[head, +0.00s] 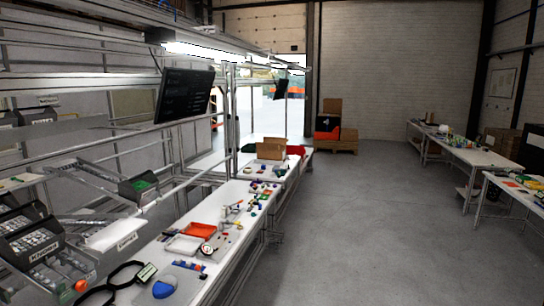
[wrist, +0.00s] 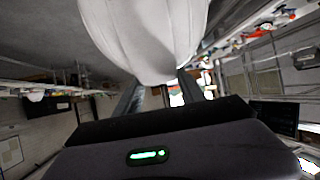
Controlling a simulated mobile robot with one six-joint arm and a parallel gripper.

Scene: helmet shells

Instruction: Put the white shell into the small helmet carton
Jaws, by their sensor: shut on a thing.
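The white shell (wrist: 145,35) fills the top middle of the wrist view, smooth and rounded. My gripper (wrist: 160,90) is shut on it, with dark fingers reaching to its near edge; the exact contact is partly hidden. Neither my gripper nor the white shell shows in the head view. An open brown cardboard carton (head: 270,149) stands on the far part of the left bench in the head view. I cannot tell whether it is the small helmet carton. The carton is not clearly visible in the wrist view.
The long left bench holds a red tray (head: 199,230), a white tray (head: 184,246), a blue rounded object (head: 163,289) and many small parts. A dark monitor (head: 184,95) hangs above. More boxes (head: 331,108) stand on a pallet behind. The floor (head: 350,220) is clear.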

